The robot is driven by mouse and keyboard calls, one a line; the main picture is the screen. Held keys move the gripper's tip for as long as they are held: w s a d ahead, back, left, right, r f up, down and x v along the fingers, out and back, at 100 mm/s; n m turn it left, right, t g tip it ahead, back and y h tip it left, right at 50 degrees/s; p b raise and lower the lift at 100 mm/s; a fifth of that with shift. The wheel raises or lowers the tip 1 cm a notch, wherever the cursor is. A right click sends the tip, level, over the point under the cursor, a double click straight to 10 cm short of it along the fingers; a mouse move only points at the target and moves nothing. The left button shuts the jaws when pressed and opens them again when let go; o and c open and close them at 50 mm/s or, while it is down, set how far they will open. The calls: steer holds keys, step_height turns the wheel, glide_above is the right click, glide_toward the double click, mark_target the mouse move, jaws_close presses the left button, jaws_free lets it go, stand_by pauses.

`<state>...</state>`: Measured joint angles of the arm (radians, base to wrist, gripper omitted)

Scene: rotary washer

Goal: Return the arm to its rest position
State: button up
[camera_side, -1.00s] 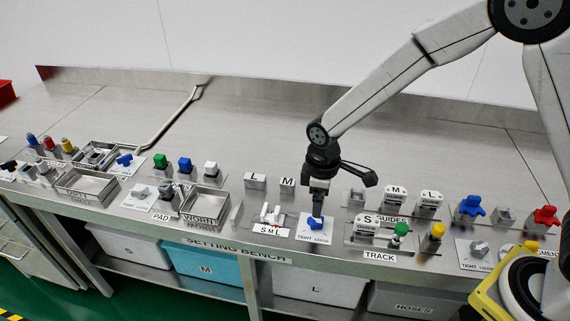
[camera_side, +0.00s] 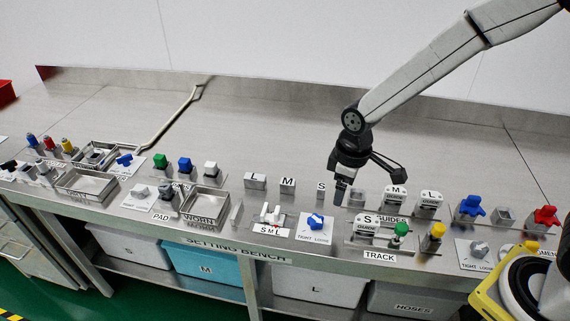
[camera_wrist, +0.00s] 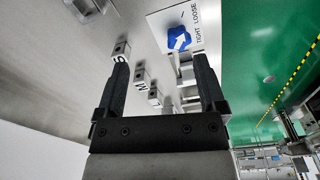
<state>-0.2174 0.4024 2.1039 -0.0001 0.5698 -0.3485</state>
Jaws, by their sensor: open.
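My gripper (camera_side: 340,190) hangs over the right half of the bench, above and to the right of the blue knob. It also shows in the wrist view (camera_wrist: 160,75) with its two fingers apart and nothing between them that it holds. The blue knob (camera_side: 316,221) sits on its white TIGHT/LOOSE plate, apart from the gripper. In the wrist view the blue knob (camera_wrist: 179,38) carries a white arrow and lies beyond the fingertips.
Blocks marked L (camera_side: 255,181), M (camera_side: 288,186) and S stand behind the knob. The GUIDES blocks (camera_side: 396,197), a green-topped peg (camera_side: 400,231) and a yellow-topped peg (camera_side: 433,238) stand close on the right. The back of the bench (camera_side: 270,120) is clear.

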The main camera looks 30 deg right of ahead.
steer(key=s+d+r+m+t, duration=0.1)
steer(key=s+d+r+m, duration=0.2)
steer(key=s+d+m, duration=0.3)
steer(key=s+d, duration=0.2)
steer(key=s, duration=0.2)
steer(key=shift+d+t, duration=0.2)
steer(key=shift+t, duration=0.2)
